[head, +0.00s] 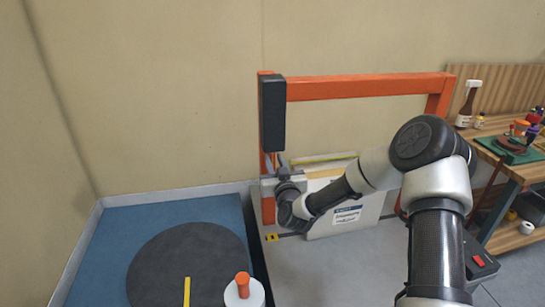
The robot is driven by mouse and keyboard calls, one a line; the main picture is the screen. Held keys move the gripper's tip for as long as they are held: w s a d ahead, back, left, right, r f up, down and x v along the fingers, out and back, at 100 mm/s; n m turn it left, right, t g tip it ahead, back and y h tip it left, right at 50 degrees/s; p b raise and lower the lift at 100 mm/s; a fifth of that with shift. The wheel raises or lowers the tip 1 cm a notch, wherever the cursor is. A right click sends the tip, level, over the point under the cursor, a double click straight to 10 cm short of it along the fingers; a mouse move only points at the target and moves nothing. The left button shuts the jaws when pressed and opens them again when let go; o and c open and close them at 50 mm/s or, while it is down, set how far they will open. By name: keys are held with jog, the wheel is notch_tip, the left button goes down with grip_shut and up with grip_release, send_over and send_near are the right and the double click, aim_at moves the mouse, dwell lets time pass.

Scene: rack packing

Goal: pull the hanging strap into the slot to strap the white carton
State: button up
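The white carton (350,220) with a printed label stands on the grey floor inside the orange frame. My arm hides part of its front. My gripper (283,165) is small in the head view, at the carton's left edge near the frame's left post, just below a black upright box (272,115) on that post. Its fingers are too small to tell whether they are open or shut. I cannot make out the hanging strap or the slot clearly around the gripper. A thin yellow strip (325,158) runs along the top behind the carton.
The orange frame (370,87) arches over the carton. A dark round turntable (185,265) lies on the blue floor at left, with a white spool with an orange knob (243,290) beside it. A wooden workbench (492,143) with bottles and tools stands at right.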

jog(key=shift+w+a, duration=0.15)
jog(key=shift+w, duration=0.6)
jog(key=shift+w+a, duration=0.15)
jog(key=shift+w, duration=0.55)
jog(key=shift+c, duration=0.5)
grip_shut()
jog(key=shift+f, duration=0.1)
